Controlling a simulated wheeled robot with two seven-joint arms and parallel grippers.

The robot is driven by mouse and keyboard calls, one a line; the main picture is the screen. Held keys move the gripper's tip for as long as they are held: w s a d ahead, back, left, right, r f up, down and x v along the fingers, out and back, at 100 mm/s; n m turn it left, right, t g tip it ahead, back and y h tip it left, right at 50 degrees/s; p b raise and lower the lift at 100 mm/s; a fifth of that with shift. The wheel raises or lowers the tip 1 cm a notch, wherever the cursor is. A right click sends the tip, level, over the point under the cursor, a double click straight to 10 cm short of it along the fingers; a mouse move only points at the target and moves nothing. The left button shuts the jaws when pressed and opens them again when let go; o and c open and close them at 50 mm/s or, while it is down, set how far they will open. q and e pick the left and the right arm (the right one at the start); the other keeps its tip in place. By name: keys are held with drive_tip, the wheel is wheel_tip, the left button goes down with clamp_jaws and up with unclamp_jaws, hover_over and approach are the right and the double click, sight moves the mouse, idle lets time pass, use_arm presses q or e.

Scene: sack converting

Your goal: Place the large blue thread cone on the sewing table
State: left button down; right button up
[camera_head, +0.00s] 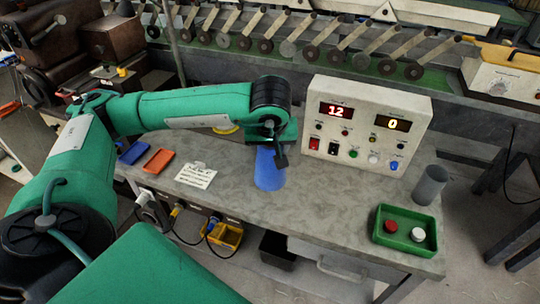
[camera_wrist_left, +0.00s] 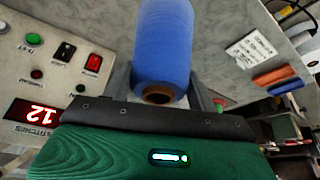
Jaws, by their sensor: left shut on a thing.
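The large blue thread cone (camera_head: 268,172) is upright below my left gripper (camera_head: 272,148), over the grey table top (camera_head: 325,205). Its top is hidden by the gripper in the head view. In the left wrist view, the cone (camera_wrist_left: 164,40) sits between the two grey fingers of my left gripper (camera_wrist_left: 162,82), with its brown core end facing the camera. The gripper is shut on it. I cannot tell whether the cone's base touches the table. My right gripper is not in view.
A control box (camera_head: 366,125) with red and yellow digits stands close behind the cone. A paper note (camera_head: 195,175), an orange tray (camera_head: 158,160) and a blue tray (camera_head: 133,152) lie left. A grey cylinder (camera_head: 430,185) and a green tray (camera_head: 405,230) stand right. Between is clear table.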

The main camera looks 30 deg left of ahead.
use_arm(q)
wheel_tip(320, 180, down, 4)
drive_tip(key=shift+r, duration=0.25)
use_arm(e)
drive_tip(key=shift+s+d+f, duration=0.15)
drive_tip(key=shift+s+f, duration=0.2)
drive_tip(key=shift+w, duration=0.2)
